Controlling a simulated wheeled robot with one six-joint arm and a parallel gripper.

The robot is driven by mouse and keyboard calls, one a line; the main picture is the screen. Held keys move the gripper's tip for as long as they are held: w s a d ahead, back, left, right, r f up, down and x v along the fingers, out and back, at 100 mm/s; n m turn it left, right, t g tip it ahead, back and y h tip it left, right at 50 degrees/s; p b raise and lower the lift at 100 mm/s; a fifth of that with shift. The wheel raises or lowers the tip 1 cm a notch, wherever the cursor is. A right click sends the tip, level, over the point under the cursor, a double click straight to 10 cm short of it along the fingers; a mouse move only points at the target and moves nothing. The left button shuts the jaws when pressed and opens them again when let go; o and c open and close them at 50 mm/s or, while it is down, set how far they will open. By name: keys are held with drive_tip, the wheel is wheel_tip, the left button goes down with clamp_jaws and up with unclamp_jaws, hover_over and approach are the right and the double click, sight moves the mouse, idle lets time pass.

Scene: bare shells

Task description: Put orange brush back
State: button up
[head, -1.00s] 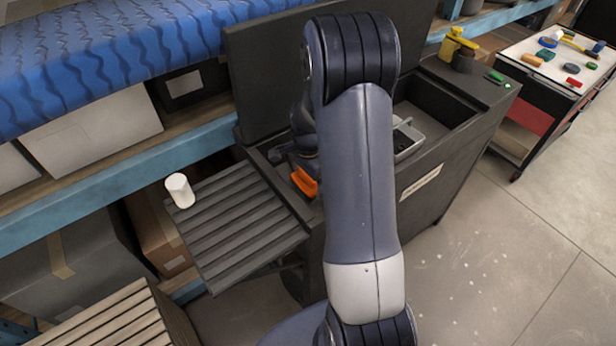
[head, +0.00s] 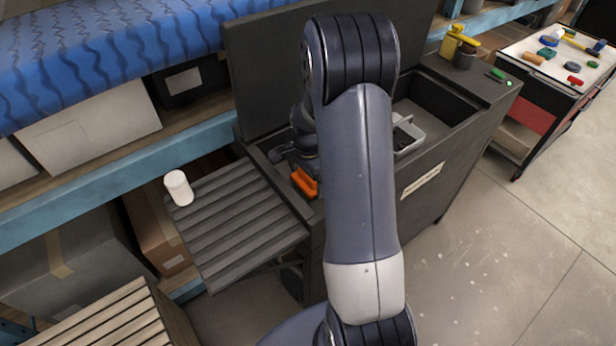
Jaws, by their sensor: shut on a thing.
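The orange brush (head: 304,183) shows as a small orange block at the left rim of the dark wash station (head: 420,190), beside the ribbed drainboard. My gripper (head: 292,160) is at the brush, partly hidden behind my own arm, and is shut on it. The fingertips are hard to make out. I cannot tell whether the brush touches the rim below it.
The ribbed drainboard (head: 235,225) holds a white cylinder (head: 179,188) at its far left corner. A grey container (head: 407,138) sits in the open basin. A raised lid (head: 270,70) backs the station.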

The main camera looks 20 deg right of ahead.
drive_tip(key=shift+f+b, duration=0.9)
drive_tip(key=shift+f, duration=0.15)
idle(0.9)
drive_tip(key=o, duration=0.6)
drive_tip(key=shift+r, duration=0.2)
idle(0.4)
drive_tip(key=shift+r+p, duration=0.85)
drive_tip(key=shift+r, duration=0.3)
drive_tip(key=shift+r, duration=0.2)
drive_tip(key=shift+r+p, duration=2.5)
drive_tip(key=shift+r, duration=1)
